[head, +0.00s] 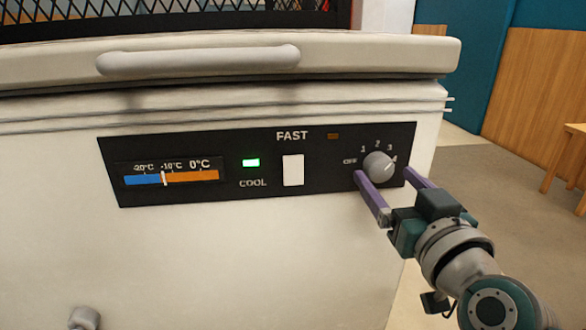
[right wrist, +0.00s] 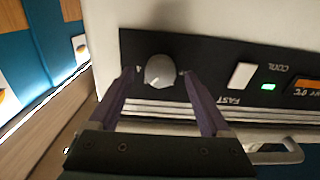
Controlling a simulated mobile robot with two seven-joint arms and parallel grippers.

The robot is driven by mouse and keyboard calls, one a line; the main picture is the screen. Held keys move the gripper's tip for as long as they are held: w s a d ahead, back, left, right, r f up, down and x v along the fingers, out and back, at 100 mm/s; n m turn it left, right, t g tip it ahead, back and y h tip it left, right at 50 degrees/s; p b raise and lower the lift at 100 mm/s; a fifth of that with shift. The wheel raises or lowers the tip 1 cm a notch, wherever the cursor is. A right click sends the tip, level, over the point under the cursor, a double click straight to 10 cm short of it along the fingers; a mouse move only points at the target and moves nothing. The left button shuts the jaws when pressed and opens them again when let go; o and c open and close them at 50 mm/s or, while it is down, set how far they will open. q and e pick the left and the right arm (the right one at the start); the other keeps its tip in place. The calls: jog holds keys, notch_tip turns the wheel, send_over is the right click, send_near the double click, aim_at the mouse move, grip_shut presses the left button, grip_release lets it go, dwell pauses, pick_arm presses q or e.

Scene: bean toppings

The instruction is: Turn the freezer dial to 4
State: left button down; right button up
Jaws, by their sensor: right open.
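The freezer dial (head: 378,166) is a round grey knob at the right end of the black control panel (head: 330,190). The marks OFF, 1, 2, 3 and 4 run around it. My right gripper (head: 384,174) is open, with one purple finger on each side of the dial. The right wrist view shows the dial (right wrist: 159,68) between the two fingertips, with visible gaps, so the gripper does not grip it. My left gripper is not in view.
The panel also holds a white FAST switch (head: 293,170), a lit green COOL light (head: 251,163) and a temperature strip (head: 190,179). The white freezer lid (head: 390,55) juts out above, with a long handle (head: 198,60). Open floor (head: 480,180) lies to the right.

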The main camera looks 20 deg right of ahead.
jog(key=shift+x, duration=1.15)
grip_shut()
